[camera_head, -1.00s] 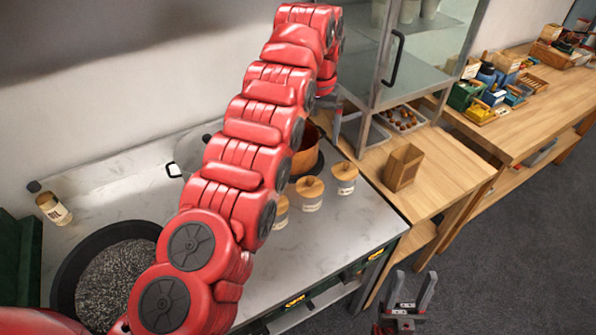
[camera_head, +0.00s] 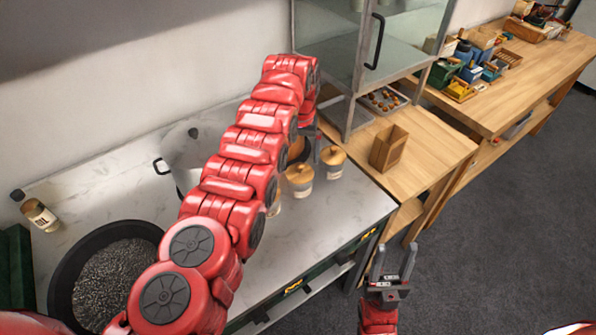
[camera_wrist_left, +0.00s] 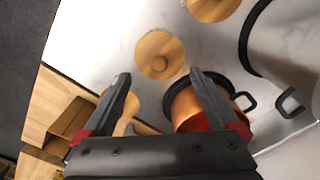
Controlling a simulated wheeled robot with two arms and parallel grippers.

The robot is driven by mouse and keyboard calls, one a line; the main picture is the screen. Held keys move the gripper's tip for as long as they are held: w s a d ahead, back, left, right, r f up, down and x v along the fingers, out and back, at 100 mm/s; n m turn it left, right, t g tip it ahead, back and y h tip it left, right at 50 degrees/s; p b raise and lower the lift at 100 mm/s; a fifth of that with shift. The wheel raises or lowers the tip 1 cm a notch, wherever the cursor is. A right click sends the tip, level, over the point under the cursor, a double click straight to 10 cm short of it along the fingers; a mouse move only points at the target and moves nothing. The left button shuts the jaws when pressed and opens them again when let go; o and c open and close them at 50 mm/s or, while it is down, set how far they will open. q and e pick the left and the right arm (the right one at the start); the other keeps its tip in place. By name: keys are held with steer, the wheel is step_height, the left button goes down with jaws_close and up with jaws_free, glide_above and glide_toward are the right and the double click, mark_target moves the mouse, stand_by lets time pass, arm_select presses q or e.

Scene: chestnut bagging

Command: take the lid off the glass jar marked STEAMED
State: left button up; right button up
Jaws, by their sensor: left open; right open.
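Glass jars with round wooden lids stand in a row on the marble counter: one jar (camera_head: 333,161) at the right, a middle jar (camera_head: 300,181), and one mostly hidden behind my left arm. Their labels are too small to read, so I cannot tell which is marked STEAMED. In the left wrist view a wooden lid with a knob (camera_wrist_left: 160,55) lies just beyond my open left gripper (camera_wrist_left: 160,80); another lid (camera_wrist_left: 213,8) is farther up, and one is partly hidden by a finger. My right gripper (camera_head: 394,257) is open and empty, away from the jars.
A copper pot (camera_wrist_left: 189,110) sits close beside the jars. A wooden box (camera_head: 388,148) stands on the wooden table at right. A black pan (camera_head: 60,265) of dark grains and an OIL jar (camera_head: 40,214) are at left. A glass cabinet (camera_head: 345,45) rises behind.

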mark_target(300, 166)
arm_select(q)
steer(key=f, duration=0.2)
steer(key=s+f+p, duration=0.1)
steer(key=shift+f, duration=0.35)
steer(key=shift+w+f, duration=0.1)
steer(key=shift+f, duration=0.15)
steer(key=shift+w+f, duration=0.15)
steer(key=shift+w, duration=0.05)
steer(key=shift+s, duration=0.15)
steer(key=c, duration=0.4)
steer(key=shift+s, duration=0.1)
jaws_close()
